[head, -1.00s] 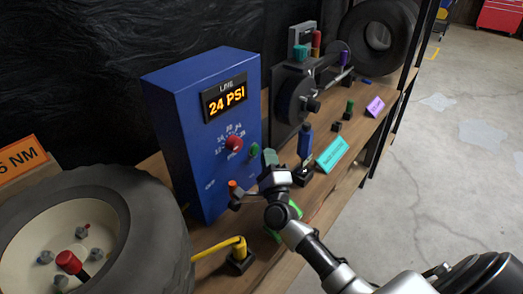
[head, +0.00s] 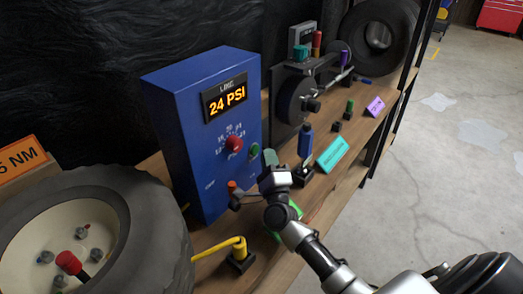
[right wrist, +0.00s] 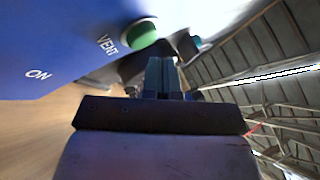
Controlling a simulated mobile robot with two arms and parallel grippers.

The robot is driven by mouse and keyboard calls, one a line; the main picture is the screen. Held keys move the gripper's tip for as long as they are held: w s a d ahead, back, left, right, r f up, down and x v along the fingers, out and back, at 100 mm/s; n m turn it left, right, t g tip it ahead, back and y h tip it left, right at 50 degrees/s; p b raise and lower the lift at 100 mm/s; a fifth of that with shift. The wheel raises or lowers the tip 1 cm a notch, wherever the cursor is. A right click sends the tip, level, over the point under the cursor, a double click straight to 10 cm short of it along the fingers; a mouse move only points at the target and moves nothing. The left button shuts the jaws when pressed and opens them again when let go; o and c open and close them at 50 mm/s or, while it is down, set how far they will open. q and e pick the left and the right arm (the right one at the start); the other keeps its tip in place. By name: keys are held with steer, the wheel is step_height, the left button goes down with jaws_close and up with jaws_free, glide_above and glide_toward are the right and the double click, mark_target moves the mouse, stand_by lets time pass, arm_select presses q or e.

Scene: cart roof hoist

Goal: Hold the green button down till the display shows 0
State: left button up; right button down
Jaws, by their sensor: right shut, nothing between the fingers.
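The blue box (head: 182,125) stands on the bench, and its display (head: 225,100) reads 24 PSI. The green button (head: 254,151) is on the box's front, right of the red dial (head: 234,144). In the right wrist view the green button (right wrist: 140,33) sits beside the word VENT. My right gripper (head: 270,157) is shut and empty, just right of the button in the head view. In the right wrist view its fingertips (right wrist: 160,62) point towards the panel beside the button and look apart from it. My left gripper is not in view.
A tyre (head: 140,205) stands close at the left. A blue-handled tool (head: 305,142) and a teal tag (head: 332,155) stand right of my gripper. Open floor lies to the right.

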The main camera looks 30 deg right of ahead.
steer(key=shift+w+a+r, duration=0.15)
steer(key=shift+a+r, duration=0.15)
steer(key=shift+r, duration=0.05)
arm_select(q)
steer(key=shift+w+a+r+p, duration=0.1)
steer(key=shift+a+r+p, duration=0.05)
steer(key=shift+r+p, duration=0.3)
arm_select(e)
steer(key=shift+s+d+f, duration=0.15)
steer(key=shift+s+d, duration=0.05)
steer(key=shift+s, duration=0.35)
steer(key=shift+s+d+f, duration=0.1)
steer(key=shift+s+d, duration=0.15)
steer(key=shift+s, duration=0.35)
steer(key=shift+s+d+f, duration=0.15)
steer(key=shift+s+d, duration=0.05)
steer(key=shift+s, duration=0.35)
